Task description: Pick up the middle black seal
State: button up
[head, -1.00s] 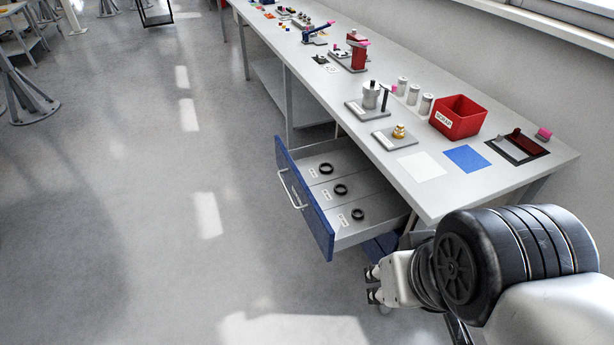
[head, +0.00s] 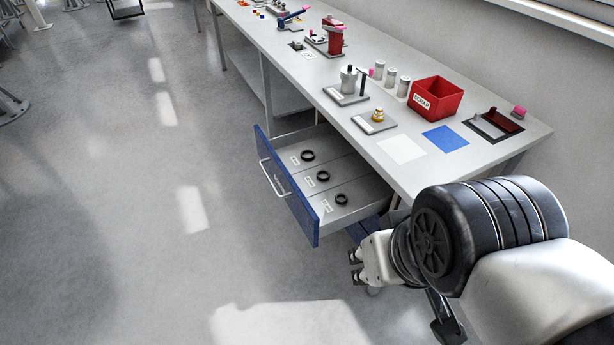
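The open drawer (head: 333,214) under the workbench has a blue front and holds 3 black ring seals in a row, each in its own compartment beside a small white label. The middle black seal (head: 323,176) lies flat between the far seal (head: 308,156) and the near seal (head: 341,199). My gripper (head: 355,267) is in front of and below the drawer's near side, apart from the seals. It holds nothing that I can see. Its two fingertips show small, with a gap between them.
The grey workbench (head: 405,180) above the drawer carries a red scrap bin (head: 436,98), a white sheet (head: 401,150), a blue sheet (head: 445,139), a brass part on a plate (head: 377,115) and several fixtures. The floor left of the drawer is clear.

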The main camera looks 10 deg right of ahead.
aim_at(321, 171)
jog(key=z, duration=0.5)
jog(key=i+j+z, duration=0.25)
jog(key=j, duration=0.4)
jog(key=i+j+z, duration=0.1)
jog(key=i+j, duration=0.2)
jog(key=i+j+z, duration=0.1)
jog(key=j, duration=0.25)
jog(key=i+j+z, duration=0.15)
jog(key=j, duration=0.25)
jog(key=i+j+z, duration=0.1)
jog(key=j, duration=0.25)
jog(key=i, duration=0.3)
